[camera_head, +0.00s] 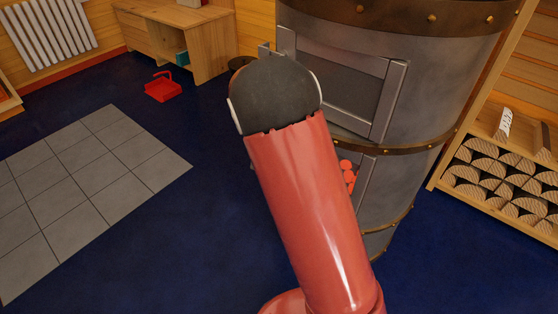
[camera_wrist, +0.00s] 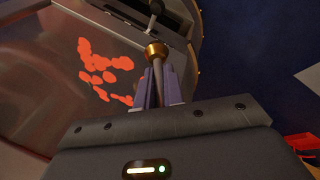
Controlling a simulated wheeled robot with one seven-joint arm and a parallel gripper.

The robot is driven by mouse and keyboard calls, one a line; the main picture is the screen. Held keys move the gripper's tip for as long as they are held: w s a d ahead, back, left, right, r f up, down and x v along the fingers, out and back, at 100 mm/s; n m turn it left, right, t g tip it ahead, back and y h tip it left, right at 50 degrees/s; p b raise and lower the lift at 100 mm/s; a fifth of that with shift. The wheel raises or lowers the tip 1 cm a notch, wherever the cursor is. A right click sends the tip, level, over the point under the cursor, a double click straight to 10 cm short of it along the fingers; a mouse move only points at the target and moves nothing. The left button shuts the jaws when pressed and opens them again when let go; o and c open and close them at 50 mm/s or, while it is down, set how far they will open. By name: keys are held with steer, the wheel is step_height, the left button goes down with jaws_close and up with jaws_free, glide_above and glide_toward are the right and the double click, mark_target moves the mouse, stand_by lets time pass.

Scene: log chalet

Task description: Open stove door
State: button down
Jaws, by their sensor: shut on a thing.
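The stove (camera_head: 440,75) is a grey metal cylinder with brass-coloured riveted bands. It has an upper framed door panel (camera_head: 350,75) and a lower framed opening or pane (camera_head: 367,190) with red-orange embers. My arm covers part of both in the head view, and my gripper is hidden there. In the wrist view, my gripper (camera_wrist: 159,78) is shut on a thin metal handle with a round brass knob (camera_wrist: 156,50). A stove pane with glowing red-orange embers (camera_wrist: 100,65) is to its left. I cannot tell whether the lower door is ajar.
A rack of split logs (camera_head: 505,180) stands to the stove's right. A wooden desk (camera_head: 180,38), a red dustpan-like thing (camera_head: 163,87) and a radiator (camera_head: 48,32) are at the back left. Grey floor tiles (camera_head: 90,185) lie on the open blue floor.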

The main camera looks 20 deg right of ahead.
steer(key=shift+s+a+f+n, duration=0.25)
steer(key=shift+s+a+n, duration=0.25)
steer(key=shift+s, duration=0.4)
steer(key=shift+a, duration=0.25)
steer(key=c, duration=1.6)
jaws_free()
steer(key=shift+a, duration=0.2)
steer(key=shift+o, duration=0.5)
steer(key=shift+d+r, duration=0.1)
steer(key=shift+w, duration=0.1)
steer(key=v, duration=0.7)
steer(key=shift+r, duration=0.35)
